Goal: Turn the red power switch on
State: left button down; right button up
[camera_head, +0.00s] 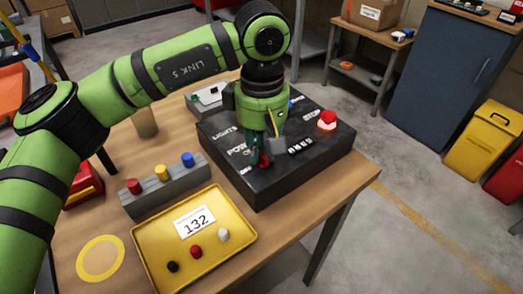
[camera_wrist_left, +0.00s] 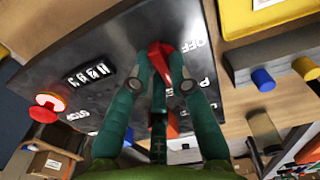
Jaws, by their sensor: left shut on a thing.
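The black control box (camera_head: 290,180) stands on the wooden table, with white lettering on its top. The red power switch (camera_head: 263,159) is on the box beside the POWER lettering, largely hidden by my gripper in the head view. In the wrist view the red switch (camera_wrist_left: 160,55) sits between the fingertips, near the word OFF. My left gripper (camera_head: 260,156) reaches down from above and is shut on the switch; its green fingers (camera_wrist_left: 160,75) touch it from both sides. Which way the switch is set is hard to tell. My right gripper is not in view.
A red mushroom button (camera_head: 328,121) and a number counter (camera_head: 300,145) are on the same box. A grey block with red, yellow and blue knobs (camera_head: 165,190) and a yellow tray (camera_head: 190,268) with the card 132 lie nearby. The table's right edge is close.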

aim_at(262, 153)
pick_arm(q)
jog(key=shift+m, duration=0.5)
jog(key=c, duration=1.1)
grip_release()
jog(key=shift+c, duration=0.2)
jog(key=shift+r, duration=0.1)
notch_tip(262, 153, up, 12)
